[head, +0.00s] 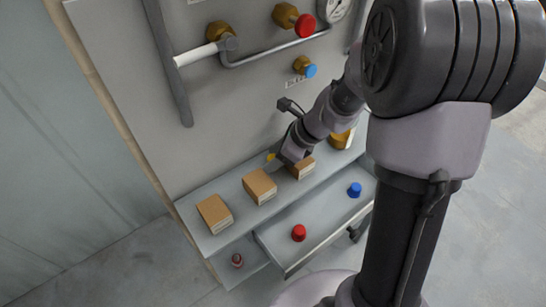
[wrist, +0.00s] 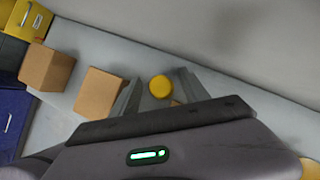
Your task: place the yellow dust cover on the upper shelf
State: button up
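The yellow dust cover (wrist: 160,86) is a small round cap between my two grey fingers in the wrist view. In the head view a bit of it (head: 271,156) shows at the fingertips, the rest hidden by my gripper (head: 281,157). My gripper (wrist: 158,88) appears shut on the cover, at the back of the upper shelf (head: 235,194) near the panel. Whether the cover touches the shelf cannot be told.
Cardboard boxes stand along the shelf: one at left (head: 214,213), one in the middle (head: 260,186), one partly behind my gripper (head: 302,170). A brass-yellow cylinder (head: 341,138) is at right. Red (head: 299,233) and blue (head: 354,190) caps lie in the open drawer below.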

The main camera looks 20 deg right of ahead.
jog(key=p+v, duration=0.2)
jog(key=v, duration=0.2)
jog(key=p+v, duration=0.2)
jog(key=v, duration=0.2)
jog(key=p+v, duration=0.1)
jog(key=v, duration=0.3)
jog(key=shift+a+r+p, duration=0.2)
jog(key=shift+r+p, duration=0.2)
jog(key=shift+r, duration=0.05)
jog(key=s+a+r+n+t+h, duration=0.1)
jog(key=s+a+r+n, duration=0.3)
jog(key=s+n, duration=0.4)
jog(key=s+a+r+n+t+h, duration=0.1)
jog(key=s+a+r+n+h, duration=0.1)
jog(key=s+a+r+n, duration=0.3)
jog(key=s+r+n, duration=0.1)
jog(key=s+n, duration=0.2)
jog(key=n, duration=0.4)
jog(key=shift+s+a+r+n, duration=0.15)
jog(key=shift+s+r+n, duration=0.2)
jog(key=shift+n, duration=0.05)
jog(key=shift+c, duration=0.4)
